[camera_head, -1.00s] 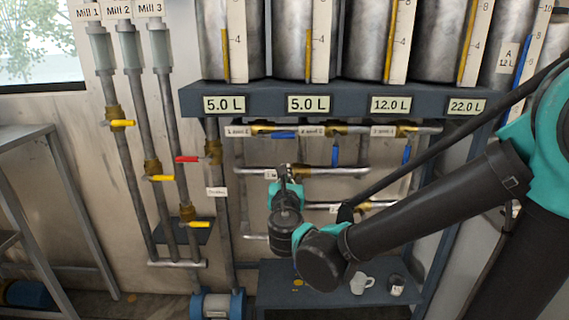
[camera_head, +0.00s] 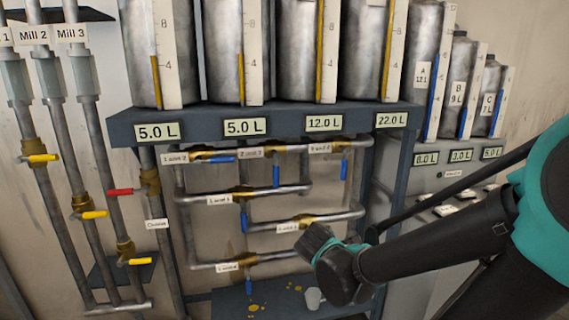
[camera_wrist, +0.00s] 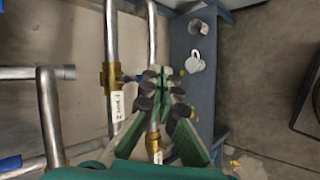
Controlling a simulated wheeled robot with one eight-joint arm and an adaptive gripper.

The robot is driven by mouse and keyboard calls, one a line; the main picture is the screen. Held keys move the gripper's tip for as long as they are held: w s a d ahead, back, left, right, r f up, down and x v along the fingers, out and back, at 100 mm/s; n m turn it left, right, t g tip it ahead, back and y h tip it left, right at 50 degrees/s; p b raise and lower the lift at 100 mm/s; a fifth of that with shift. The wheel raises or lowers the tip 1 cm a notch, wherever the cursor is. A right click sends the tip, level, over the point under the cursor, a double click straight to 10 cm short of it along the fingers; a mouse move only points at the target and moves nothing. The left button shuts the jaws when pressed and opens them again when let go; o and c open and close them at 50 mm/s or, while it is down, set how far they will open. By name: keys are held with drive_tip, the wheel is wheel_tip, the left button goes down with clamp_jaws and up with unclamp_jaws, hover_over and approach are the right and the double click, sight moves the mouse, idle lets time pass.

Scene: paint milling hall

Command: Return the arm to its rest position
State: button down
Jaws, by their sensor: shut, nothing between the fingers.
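My gripper (camera_wrist: 160,88) is in the wrist view, with its dark fingertips together and nothing between them. It appears in front of the pipes, beside a brass valve (camera_wrist: 110,78); I cannot tell the distance. In the head view my dark and teal arm reaches in from the right, its nearest joint before the lower pipes. My gripper is hidden in that view.
Pipes with brass valves, such as one with a blue handle (camera_head: 313,218), run under the tank shelf (camera_head: 260,121). A white mug (camera_wrist: 195,62) stands on the lower blue-grey shelf (camera_wrist: 185,105). Mill pipes (camera_head: 82,145) stand at left, tanks A to C at right.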

drive_tip(key=s+d+f+m+g+y, duration=0.3)
drive_tip(key=s+d+f+m+g, duration=0.2)
drive_tip(key=m, duration=1.1)
drive_tip(key=s+f, duration=0.3)
drive_tip(key=s, duration=0.3)
drive_tip(key=shift+s+d+f+y, duration=0.25)
drive_tip(key=shift+d+f+y, duration=0.05)
drive_tip(key=shift+f, duration=0.1)
